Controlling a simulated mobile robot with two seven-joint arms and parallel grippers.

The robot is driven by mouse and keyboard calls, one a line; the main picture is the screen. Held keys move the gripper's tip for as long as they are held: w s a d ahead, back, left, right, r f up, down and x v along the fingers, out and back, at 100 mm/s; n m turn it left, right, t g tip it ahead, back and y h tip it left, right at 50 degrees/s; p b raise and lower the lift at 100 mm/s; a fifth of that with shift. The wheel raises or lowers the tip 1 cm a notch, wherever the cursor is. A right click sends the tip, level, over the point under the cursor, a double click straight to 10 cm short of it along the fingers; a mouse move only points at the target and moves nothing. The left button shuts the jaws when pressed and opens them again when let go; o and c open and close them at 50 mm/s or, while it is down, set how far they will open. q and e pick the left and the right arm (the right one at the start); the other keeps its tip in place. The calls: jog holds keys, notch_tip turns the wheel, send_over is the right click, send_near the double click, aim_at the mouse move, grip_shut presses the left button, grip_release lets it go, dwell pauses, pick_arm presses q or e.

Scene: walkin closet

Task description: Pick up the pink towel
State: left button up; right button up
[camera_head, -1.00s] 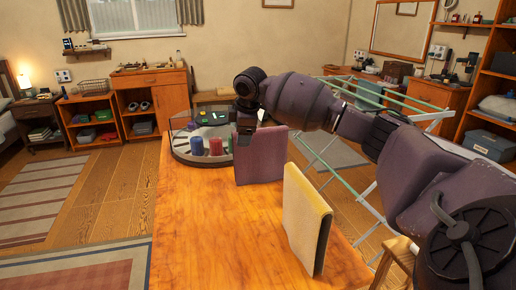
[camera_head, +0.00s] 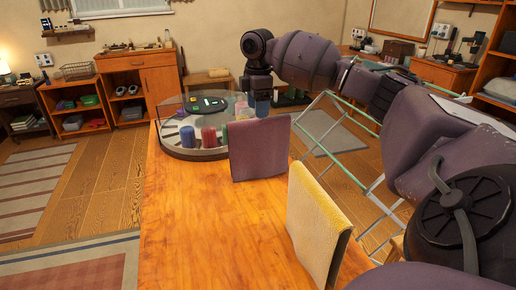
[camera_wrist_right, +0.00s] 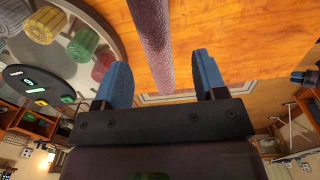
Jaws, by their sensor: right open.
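The pink towel (camera_head: 260,150) looks dusky mauve in the head view. It stands upright as a thin folded panel on the wooden table. My right gripper (camera_head: 257,106) is just above its top edge, with blue fingertips pointing down. In the right wrist view, the towel (camera_wrist_right: 153,42) shows edge-on as a narrow strip between the two open fingers (camera_wrist_right: 160,82). Gaps show on both sides of it, and neither finger visibly touches it. My left gripper is not in view.
A yellow towel (camera_head: 315,225) stands upright nearer on the wooden table (camera_head: 205,235). Behind the pink towel is a round tray (camera_head: 178,150) with coloured cylinders and a clear cover. A green-railed drying rack (camera_head: 335,170) stands to the right. The table's left front is clear.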

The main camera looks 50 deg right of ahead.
aim_at(258, 129)
notch_tip(258, 129, down, 3)
jog(key=shift+w+d+f+b, duration=0.1)
jog(key=shift+f+b, duration=0.1)
jog(key=shift+b, duration=0.1)
notch_tip(258, 129, down, 4)
jog(key=shift+w+d+f+b, duration=0.1)
jog(key=shift+d+f+b, duration=0.1)
jog(key=shift+b, duration=0.4)
jog(key=shift+f, duration=0.15)
grip_shut()
